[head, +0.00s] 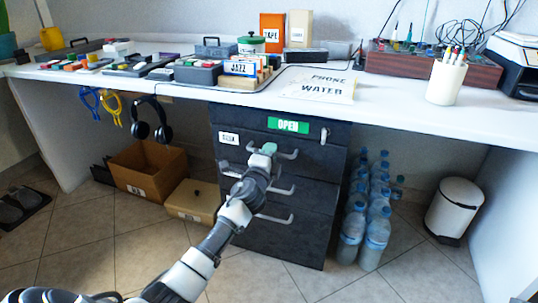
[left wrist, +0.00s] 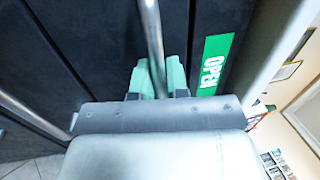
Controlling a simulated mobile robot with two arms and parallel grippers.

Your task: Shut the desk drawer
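The dark drawer unit (head: 315,160) stands under the white desk, with several drawer fronts and metal bar handles. A green OPEN sign (head: 288,125) is on its upper front; the sign also shows in the left wrist view (left wrist: 214,62). How far any drawer stands out is hard to tell. My left gripper (head: 266,149) is at the upper bar handle (head: 288,154). In the left wrist view, the green fingertips (left wrist: 158,80) lie on either side of the metal bar (left wrist: 153,40), with little gap visible. My right gripper is not in view.
A cardboard box (head: 148,170) and a smaller tan box (head: 194,203) sit left of the drawers. Several water bottles (head: 373,235) and a white bin (head: 455,208) stand to the right. Tiled floor in front is clear.

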